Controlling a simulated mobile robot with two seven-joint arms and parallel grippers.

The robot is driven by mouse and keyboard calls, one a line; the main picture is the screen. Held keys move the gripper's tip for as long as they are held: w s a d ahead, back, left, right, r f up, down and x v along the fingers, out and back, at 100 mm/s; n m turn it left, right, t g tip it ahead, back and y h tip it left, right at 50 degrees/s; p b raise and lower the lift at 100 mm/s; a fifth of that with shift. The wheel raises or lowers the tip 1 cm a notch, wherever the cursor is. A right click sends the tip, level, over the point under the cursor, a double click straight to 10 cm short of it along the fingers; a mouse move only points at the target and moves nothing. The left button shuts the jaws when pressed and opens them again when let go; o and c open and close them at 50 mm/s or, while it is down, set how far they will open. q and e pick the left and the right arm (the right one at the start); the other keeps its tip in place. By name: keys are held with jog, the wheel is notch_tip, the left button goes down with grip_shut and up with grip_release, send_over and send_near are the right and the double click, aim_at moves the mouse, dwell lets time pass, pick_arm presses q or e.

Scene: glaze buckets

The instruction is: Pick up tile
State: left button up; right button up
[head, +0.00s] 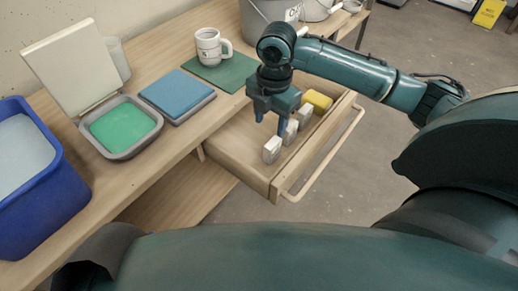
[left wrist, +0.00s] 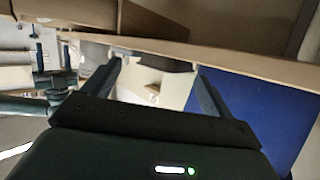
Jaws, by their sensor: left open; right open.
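Several small whitish tiles stand on edge in a row in the open wooden drawer: a near tile (head: 272,150), a middle tile (head: 290,132) and a far tile (head: 305,115). My right gripper (head: 271,123) is open and points down over the drawer, its fingers close to the near and middle tiles. Its right finger partly covers the middle tile; I cannot tell whether it touches. My left gripper (left wrist: 156,84) is open, with nothing seen between its fingers in the left wrist view. It does not show in the head view.
A yellow block (head: 319,100) lies at the drawer's far end. The drawer handle (head: 325,160) sticks out over the floor. On the table are a blue tub (head: 62,185), a green-filled tray (head: 124,129), a blue pad (head: 176,95), a mug (head: 210,47) and a grey bucket (head: 262,14).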

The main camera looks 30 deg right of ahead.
aim_at(271, 143)
jog(key=shift+w+d+f, duration=0.2)
jog(key=shift+w+d, duration=0.05)
jog(key=shift+d, duration=0.05)
jog(key=shift+f+b, duration=0.3)
jog(key=f+b, duration=0.2)
jog(key=f, duration=0.4)
jog(key=shift+s, duration=0.2)
jog(key=shift+f, duration=0.45)
jog(key=f+b, duration=0.2)
jog(key=f, duration=0.1)
jog(key=f+b, duration=0.1)
jog(key=shift+d+f, duration=0.3)
jog(key=shift+f, duration=0.25)
pick_arm(q)
jog(key=d+m+t+h, duration=0.1)
jog(key=t, duration=0.1)
jog(key=w+m+t+h, duration=0.1)
jog(key=shift+d+t, duration=0.35)
jog(key=shift+t, duration=0.05)
jog(key=shift+h, duration=0.3)
pick_arm(e)
grip_shut()
